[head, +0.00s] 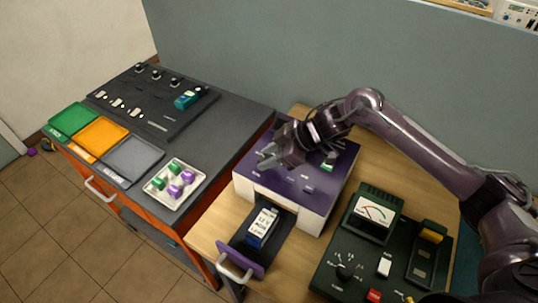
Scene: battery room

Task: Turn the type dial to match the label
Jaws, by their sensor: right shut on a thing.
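My right gripper (266,157) reaches in from the right and points down at the left part of the top of a purple and white box (325,185). It is shut on a small part there, apparently the type dial, which the fingers hide. The dial's setting cannot be read. A blue battery with a white label (263,223) sits in the open drawer (238,256) at the front of the box. The label has several printed lines, too small to read surely. My left gripper is not in view.
A dark green tester (375,250) with a meter, a black knob (345,271) and switches stands at the right. A grey bench (225,115) at the left bears coloured trays, a white tray (158,200) of small parts and a black panel (150,120). A grey wall stands behind.

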